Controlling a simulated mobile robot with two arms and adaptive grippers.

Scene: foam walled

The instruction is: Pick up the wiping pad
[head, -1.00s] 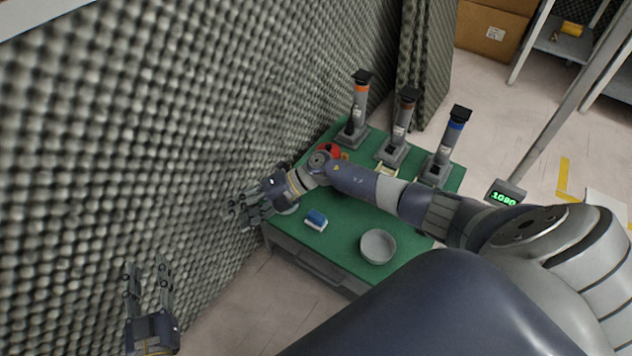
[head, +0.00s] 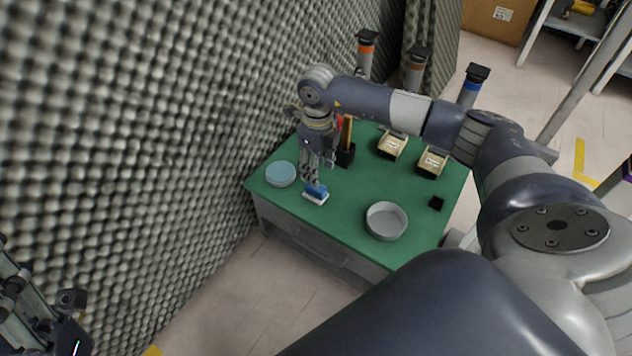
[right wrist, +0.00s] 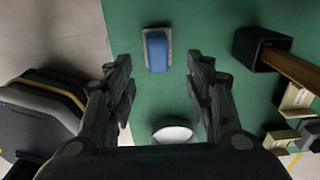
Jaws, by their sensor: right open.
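The wiping pad (head: 316,195), blue on top with a pale base, lies flat on the green table near its front edge. In the right wrist view the pad (right wrist: 157,50) lies beyond and between the fingers, which stand apart with nothing between them. My right gripper (head: 313,180) points down just above and behind the pad and hides part of it in the head view. Whether a finger touches it cannot be told. My left gripper (head: 45,315) is at the lower left, partly cut off, away from the table; its fingertips are not clear.
A pale blue dish (head: 281,174) is left of the pad, a grey bowl (head: 386,221) to its right. A black holder (head: 345,156) with a wooden handle stands behind it. Two labelled bins (head: 392,146) are farther back. A foam wall (head: 150,150) runs along the left.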

